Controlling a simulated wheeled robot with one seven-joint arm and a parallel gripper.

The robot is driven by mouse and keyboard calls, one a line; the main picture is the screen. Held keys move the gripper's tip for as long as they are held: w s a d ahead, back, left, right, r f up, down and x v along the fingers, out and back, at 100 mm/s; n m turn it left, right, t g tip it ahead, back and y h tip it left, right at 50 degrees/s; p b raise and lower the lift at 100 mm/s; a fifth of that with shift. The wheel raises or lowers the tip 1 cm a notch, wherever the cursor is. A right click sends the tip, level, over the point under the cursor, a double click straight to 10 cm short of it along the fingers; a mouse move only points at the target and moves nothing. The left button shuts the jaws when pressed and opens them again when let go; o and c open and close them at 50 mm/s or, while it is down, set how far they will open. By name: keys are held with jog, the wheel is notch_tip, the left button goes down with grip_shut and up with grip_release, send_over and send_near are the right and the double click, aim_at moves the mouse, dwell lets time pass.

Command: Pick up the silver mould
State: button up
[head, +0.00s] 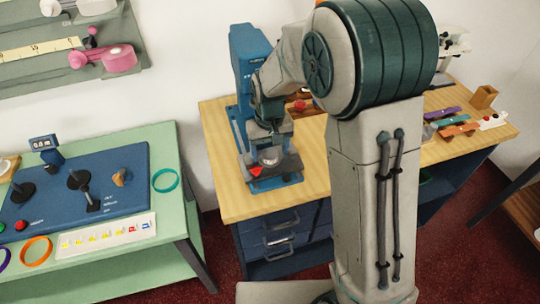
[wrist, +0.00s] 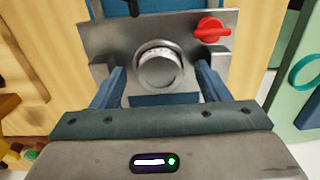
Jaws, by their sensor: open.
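The silver mould is a round metal piece with a ring of marks around its rim, and it sits on a grey metal plate (wrist: 100,33) in the wrist view (wrist: 161,71). In the head view the mould (head: 269,156) shows small under my gripper (head: 269,147), at the blue press (head: 243,60) on the wooden bench. My gripper is open in the wrist view (wrist: 160,76), its two blue fingers on either side of the mould with a gap at each side. The mould's underside is hidden.
A red knob (wrist: 211,30) stands on the plate close to the right finger in the wrist view. The wooden bench (head: 227,200) has free room in front. A green table (head: 165,215) with a blue control panel stands at left. Colourful swatches (head: 458,129) lie at right.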

aim_at(270, 154)
jog(key=c, duration=1.2)
notch_tip(270, 154, up, 18)
